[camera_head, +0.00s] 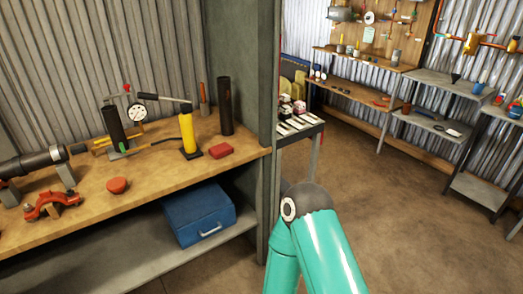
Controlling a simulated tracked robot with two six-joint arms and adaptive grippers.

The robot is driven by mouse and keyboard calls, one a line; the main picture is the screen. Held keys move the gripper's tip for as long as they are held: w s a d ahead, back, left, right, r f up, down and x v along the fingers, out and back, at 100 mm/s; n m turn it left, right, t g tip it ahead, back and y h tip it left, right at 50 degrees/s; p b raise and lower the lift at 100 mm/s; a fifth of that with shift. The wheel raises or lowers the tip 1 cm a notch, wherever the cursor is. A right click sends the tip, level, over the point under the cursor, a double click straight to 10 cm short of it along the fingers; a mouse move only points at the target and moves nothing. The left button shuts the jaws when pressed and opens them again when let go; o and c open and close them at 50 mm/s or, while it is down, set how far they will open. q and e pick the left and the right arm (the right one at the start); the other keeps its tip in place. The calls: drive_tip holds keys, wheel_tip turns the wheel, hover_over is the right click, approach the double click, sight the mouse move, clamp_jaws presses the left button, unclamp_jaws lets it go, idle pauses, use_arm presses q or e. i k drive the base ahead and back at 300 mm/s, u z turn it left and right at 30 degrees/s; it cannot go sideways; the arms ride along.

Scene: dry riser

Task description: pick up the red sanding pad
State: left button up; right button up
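Two small red pieces lie on the wooden bench top (75,212). One is a flat, block-like red pad (220,150) near the right end of the bench, in front of the yellow cylinder. The other is a rounded orange-red piece (117,186) near the front edge, further left. I cannot tell for certain which is the sanding pad; the block-like one looks more like it. Neither is held. Only a teal arm link of mine shows at the bottom, right of the bench. Neither of my grippers is in view.
A yellow hand pump (188,132), a dark upright tube (225,106) and a pressure gauge (137,113) stand behind the red pieces. A red clamp (48,205) lies at left. A blue toolbox (199,214) sits on the lower shelf. A grey post (265,100) bounds the bench at right.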

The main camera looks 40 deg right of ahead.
sight(221, 150)
drive_tip(key=z, duration=0.2)
drive_tip(key=i, duration=1)
drive_tip(key=u, duration=0.05)
